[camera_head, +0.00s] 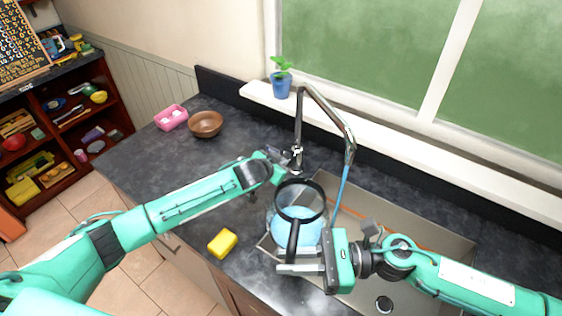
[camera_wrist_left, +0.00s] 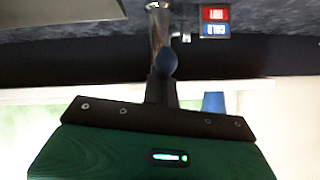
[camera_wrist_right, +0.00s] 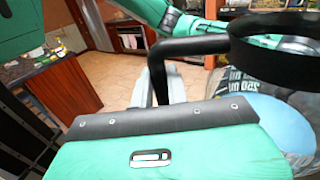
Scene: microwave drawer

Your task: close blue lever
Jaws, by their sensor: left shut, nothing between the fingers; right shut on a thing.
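The tap (camera_head: 299,130) stands behind the sink with a blue water stream (camera_head: 342,188) falling from its spout. In the left wrist view a small blue-tipped part (camera_wrist_left: 166,64), apparently the lever, lies just beyond my left gripper (camera_wrist_left: 162,88). My left gripper (camera_head: 279,154) is shut and empty beside the tap base; contact with the lever cannot be told. The handle also shows in the right wrist view (camera_wrist_right: 160,68).
A red and blue hot/cold label (camera_wrist_left: 215,22) sits near the tap. The steel sink (camera_head: 440,240) lies under the jug and my right arm. A yellow sponge (camera_head: 222,242), brown bowl (camera_head: 206,123) and pink box (camera_head: 171,117) are on the dark counter. A blue plant pot (camera_head: 281,85) stands on the sill.

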